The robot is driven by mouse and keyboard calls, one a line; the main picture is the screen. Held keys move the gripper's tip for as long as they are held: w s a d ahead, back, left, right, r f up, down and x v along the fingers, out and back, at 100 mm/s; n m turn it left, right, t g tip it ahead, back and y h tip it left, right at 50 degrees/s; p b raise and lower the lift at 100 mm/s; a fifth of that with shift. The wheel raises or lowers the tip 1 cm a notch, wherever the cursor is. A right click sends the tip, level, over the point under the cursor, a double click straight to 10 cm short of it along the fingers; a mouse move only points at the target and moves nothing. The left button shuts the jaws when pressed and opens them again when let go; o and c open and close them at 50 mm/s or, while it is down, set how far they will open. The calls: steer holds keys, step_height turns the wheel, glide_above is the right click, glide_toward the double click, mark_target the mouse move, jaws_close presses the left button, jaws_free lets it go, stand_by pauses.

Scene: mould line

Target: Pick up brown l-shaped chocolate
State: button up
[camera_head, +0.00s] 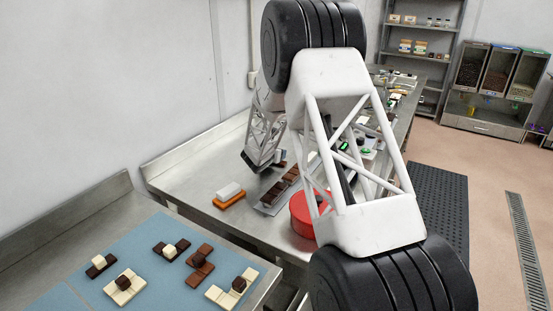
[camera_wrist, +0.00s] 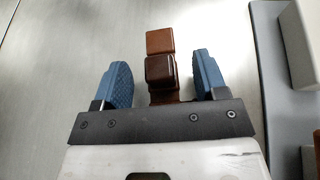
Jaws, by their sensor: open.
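The brown chocolate (camera_wrist: 160,42) lies on the bare steel table in the wrist view. A darker brown cube-shaped part (camera_wrist: 160,72) stands up from it; the lower end is partly hidden behind my gripper's dark bar, so I cannot make out its full outline. My gripper (camera_wrist: 162,62) is open, its two blue ribbed fingers on either side of the chocolate with gaps showing to both. Nothing is held. In the head view my fingers are hidden behind my arm; a small bit of brown (camera_head: 281,164) shows beside the arm's far end.
A grey tray (camera_wrist: 267,75) with a pale block (camera_wrist: 301,45) lies right of my gripper. In the head view, dark chocolates (camera_head: 275,191), an orange-and-white block (camera_head: 229,195) and a red round container (camera_head: 303,213) stand nearby. A blue mat (camera_head: 143,257) at front left holds several chocolate pieces.

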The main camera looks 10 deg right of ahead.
stand_by(0.5)
steer(key=c, duration=1)
steer(key=shift+c, duration=0.2)
steer(key=shift+r, duration=5)
